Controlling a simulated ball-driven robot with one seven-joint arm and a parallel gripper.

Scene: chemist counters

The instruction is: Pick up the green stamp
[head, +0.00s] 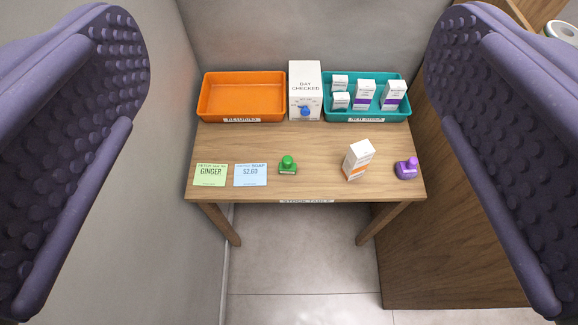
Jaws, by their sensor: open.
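The green stamp (288,165) stands upright on the wooden table (258,140), a little left of the middle and towards the front edge. It has a round green knob on a green base with a pale label. My gripper (290,150) is open and empty. Its two purple, studded fingers show large at the left and right sides of the head view. The stamp lies between them in the picture, well beyond the fingers, and nothing touches it.
Left of the stamp lie a blue card (250,175) and a green card (211,175). Right stand a white-orange box (357,160) and a purple stamp (406,168). Behind are an orange tray (203,97), a white box (305,75) and a teal tray (408,100). A wall is close left.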

